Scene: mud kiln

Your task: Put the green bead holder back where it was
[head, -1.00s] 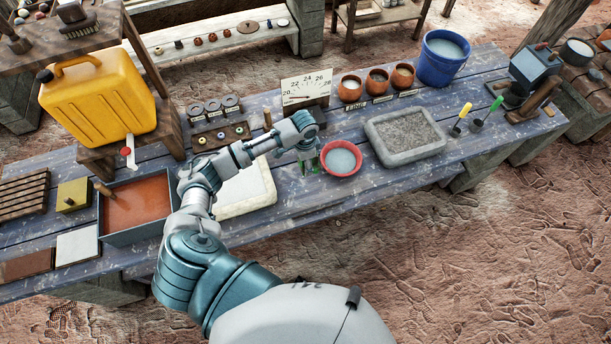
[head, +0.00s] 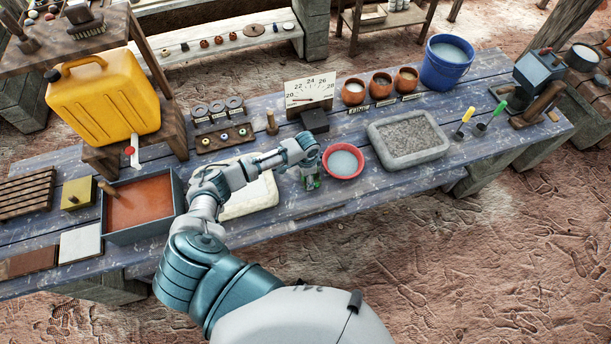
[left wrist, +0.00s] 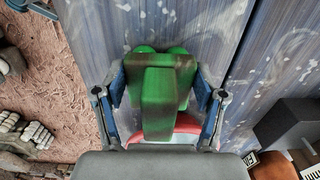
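The green bead holder (left wrist: 158,95) is between the fingers of my left gripper (left wrist: 160,85) in the left wrist view. The fingertips look in contact with its wider sides. It has two rounded lobes at its far end. In the head view the green holder (head: 312,183) shows as a small patch beneath my left gripper (head: 308,170), close over the blue bench and just left of the red bowl. Whether it touches the bench is unclear. My right gripper is not in view.
The red bowl (head: 342,174) of pale liquid is close right of my gripper; the grey tray (head: 443,139) is beyond it. A pale slab (head: 262,192) lies behind my forearm. A black block (head: 314,121) and dial board (head: 309,91) stand behind. The bench front is clear.

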